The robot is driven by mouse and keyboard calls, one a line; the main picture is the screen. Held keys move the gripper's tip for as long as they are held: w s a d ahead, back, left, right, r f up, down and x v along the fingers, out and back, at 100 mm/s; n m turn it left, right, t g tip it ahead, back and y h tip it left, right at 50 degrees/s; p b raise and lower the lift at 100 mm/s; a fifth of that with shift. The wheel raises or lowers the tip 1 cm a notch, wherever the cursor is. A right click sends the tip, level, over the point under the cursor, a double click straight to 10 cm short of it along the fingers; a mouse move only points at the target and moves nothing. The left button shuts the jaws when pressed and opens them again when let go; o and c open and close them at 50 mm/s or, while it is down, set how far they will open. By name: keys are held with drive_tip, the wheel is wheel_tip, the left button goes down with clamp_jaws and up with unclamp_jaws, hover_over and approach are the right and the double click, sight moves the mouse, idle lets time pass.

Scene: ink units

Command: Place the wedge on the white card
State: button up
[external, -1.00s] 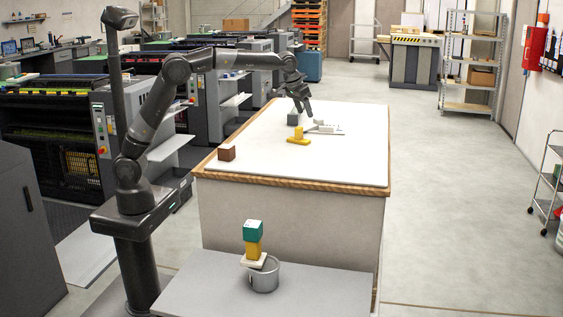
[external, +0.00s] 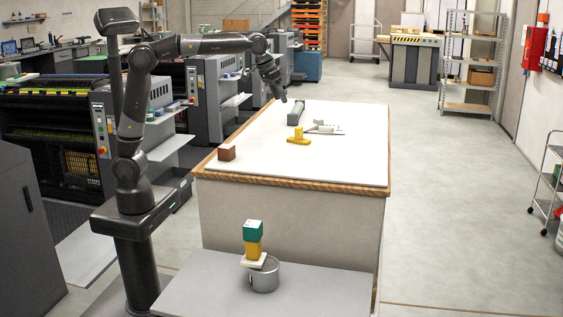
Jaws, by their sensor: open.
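My gripper (external: 281,97) is above the far left part of the white-topped table, empty, with its fingers pointing down. A yellow piece (external: 298,137) with a raised part and a low foot stands on the table, in front and to the right of my gripper; I cannot tell if it is the wedge.
A brown cube (external: 227,152) sits at the table's near left. Small grey-white pieces (external: 324,128) lie beside the yellow piece. A metal pot (external: 264,276) touches or supports the pale piece. The table's right and near parts (external: 335,165) are clear.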

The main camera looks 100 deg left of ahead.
drive_tip(key=s+d+f+m+t+h, duration=0.15)
drive_tip(key=s+d+m, duration=0.25)
drive_tip(key=s+d, duration=0.95)
drive_tip(key=s+d+f+m, duration=0.1)
drive_tip(key=s+d+f, duration=0.3)
drive_tip(key=s+f, duration=0.2)
drive_tip(key=s+d+f+m, duration=0.2)
drive_tip(key=s+d+f, duration=0.2)
drive_tip(key=s, duration=0.6)
drive_tip(key=shift+d+f+h, duration=0.25)
drive_tip(key=shift+f+h, duration=0.1)
drive_tip(key=shift+f, duration=0.5)
